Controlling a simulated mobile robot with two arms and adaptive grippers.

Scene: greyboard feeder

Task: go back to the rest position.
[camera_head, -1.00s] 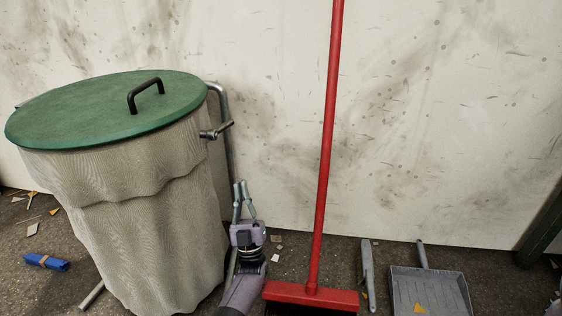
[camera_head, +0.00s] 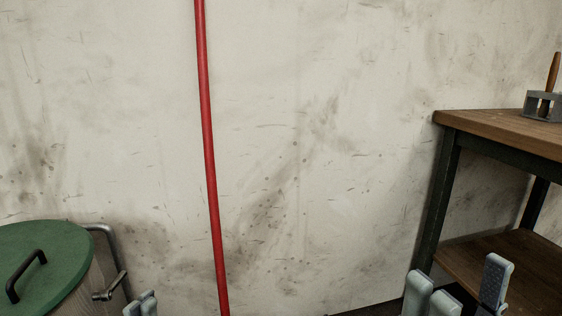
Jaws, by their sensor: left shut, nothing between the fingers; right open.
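My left gripper (camera_head: 141,304) shows only its grey fingertips at the bottom edge, just right of the bin. The fingertips are together with nothing between them. My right gripper (camera_head: 462,290) shows at the bottom right, in front of the workbench. Its grey fingers stand apart and hold nothing. The rest of both grippers and both arms is below the picture.
A bin with a green lid (camera_head: 50,262) and a clamp handle (camera_head: 110,287) stands at the lower left. A red broom handle (camera_head: 208,150) leans by the stained wall (camera_head: 330,130). A workbench (camera_head: 500,128) at right carries a grey holder (camera_head: 537,106) with a wooden-handled tool.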

